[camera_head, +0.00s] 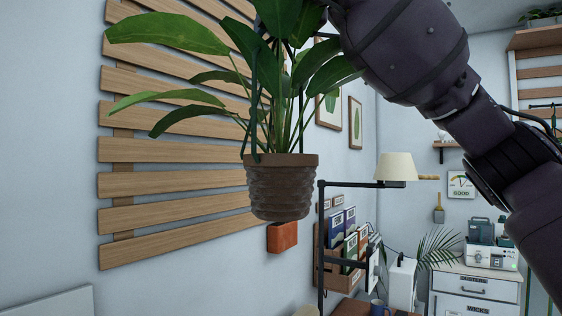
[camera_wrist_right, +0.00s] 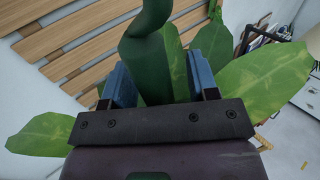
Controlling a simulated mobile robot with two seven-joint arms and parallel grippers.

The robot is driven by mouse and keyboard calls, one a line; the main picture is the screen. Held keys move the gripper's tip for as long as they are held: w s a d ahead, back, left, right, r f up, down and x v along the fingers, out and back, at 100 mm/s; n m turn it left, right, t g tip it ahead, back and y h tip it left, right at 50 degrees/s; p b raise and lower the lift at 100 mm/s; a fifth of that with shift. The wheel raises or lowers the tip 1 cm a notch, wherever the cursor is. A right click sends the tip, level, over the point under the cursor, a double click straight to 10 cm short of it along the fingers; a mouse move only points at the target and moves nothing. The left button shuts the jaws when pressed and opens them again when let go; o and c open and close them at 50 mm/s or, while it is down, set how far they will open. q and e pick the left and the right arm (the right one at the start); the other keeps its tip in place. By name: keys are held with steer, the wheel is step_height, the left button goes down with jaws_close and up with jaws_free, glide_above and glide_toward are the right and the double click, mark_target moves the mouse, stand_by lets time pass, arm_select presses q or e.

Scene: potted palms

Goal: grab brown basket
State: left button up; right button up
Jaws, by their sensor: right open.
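The brown basket (camera_head: 281,188) hangs near the slatted wall in the head view, with a leafy green plant (camera_head: 285,85) rising from it. Thin dark green straps run up from its rim among the leaves. My right arm comes in from the upper right, and its gripper end is among the leaves at the top, well above the basket. In the right wrist view my right gripper (camera_wrist_right: 160,74) is open, with blue fingers on either side of a thick dark green strap or stem (camera_wrist_right: 148,60). The basket is not visible there. My left gripper is not in view.
Wooden wall slats (camera_head: 165,145) stand behind and left of the basket. A lamp (camera_head: 396,168) on a dark pole, a rack of folders (camera_head: 345,240) and a white cabinet (camera_head: 475,290) are to the right. An orange block (camera_head: 282,236) shows below the basket.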

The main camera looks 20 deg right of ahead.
steer(key=shift+c, duration=0.3)
jaws_close()
steer(key=shift+r, duration=0.1)
